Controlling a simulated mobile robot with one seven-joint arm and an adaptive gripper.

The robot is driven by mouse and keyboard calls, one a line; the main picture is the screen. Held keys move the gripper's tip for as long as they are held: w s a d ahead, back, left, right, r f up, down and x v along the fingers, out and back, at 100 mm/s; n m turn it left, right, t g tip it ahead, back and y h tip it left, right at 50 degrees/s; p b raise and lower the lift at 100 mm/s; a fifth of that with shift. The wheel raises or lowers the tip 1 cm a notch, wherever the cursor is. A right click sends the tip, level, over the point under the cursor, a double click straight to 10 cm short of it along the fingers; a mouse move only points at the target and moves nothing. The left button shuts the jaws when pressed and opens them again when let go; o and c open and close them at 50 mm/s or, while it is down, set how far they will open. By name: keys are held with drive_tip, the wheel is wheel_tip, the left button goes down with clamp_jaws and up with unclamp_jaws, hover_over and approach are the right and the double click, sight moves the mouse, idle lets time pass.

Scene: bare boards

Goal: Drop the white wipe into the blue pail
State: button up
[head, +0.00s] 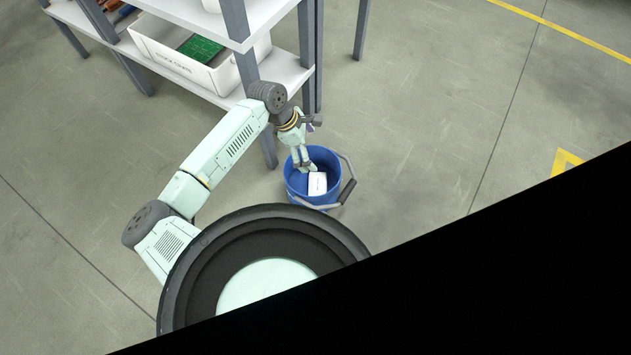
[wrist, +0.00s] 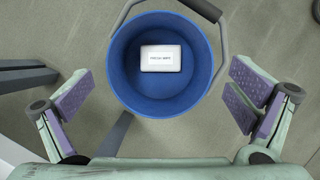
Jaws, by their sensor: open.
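The white wipe (wrist: 161,58) is a small white block with a printed label. It lies inside the blue pail (wrist: 127,88), within its rim in the wrist view. In the head view the wipe (head: 317,184) also shows inside the pail (head: 296,188), which stands upright on the floor. My gripper (wrist: 160,105) is open and empty, with its fingers spread wide to either side of the pail in the wrist view. In the head view my gripper (head: 305,166) is at the pail's upper left, over its rim. Its height above the pail is hard to tell.
A grey-legged shelf (head: 262,72) stands at the upper left, with a white bin (head: 235,74) holding a green board on it. One shelf leg (head: 268,148) is close to the pail. The pail's handle (head: 349,185) hangs out to the right. Open floor (head: 430,130) is at right.

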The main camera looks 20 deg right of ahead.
drive_tip(key=s+v, duration=0.1)
drive_tip(key=v, duration=0.5)
drive_tip(key=shift+w+r, duration=0.3)
drive_tip(key=shift+w, duration=0.2)
drive_tip(key=shift+a, duration=0.1)
